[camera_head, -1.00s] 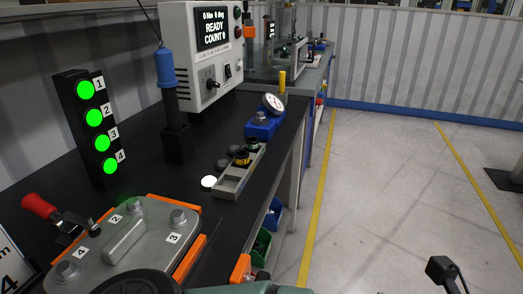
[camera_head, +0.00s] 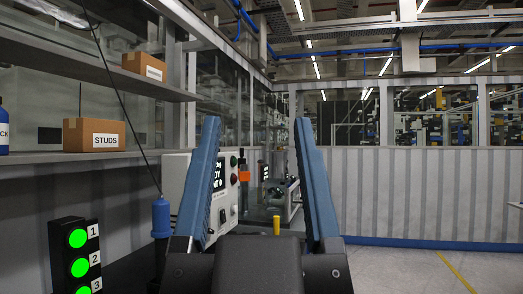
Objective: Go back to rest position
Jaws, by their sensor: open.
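My gripper (camera_head: 254,180) stands upright in the middle of the head view. Its two long blue fingers point up and are spread wide apart. Nothing is between them except the background. The gripper hides part of the white control box (camera_head: 176,178) on the bench behind it. The lower arm and the bench top in front are mostly out of view or covered.
A light stack (camera_head: 78,265) with green lamps stands at the lower left, near a blue-handled tool (camera_head: 161,218). Shelves at left hold a STUDS box (camera_head: 94,134) and a smaller box (camera_head: 144,66). Open floor (camera_head: 415,268) lies at the right.

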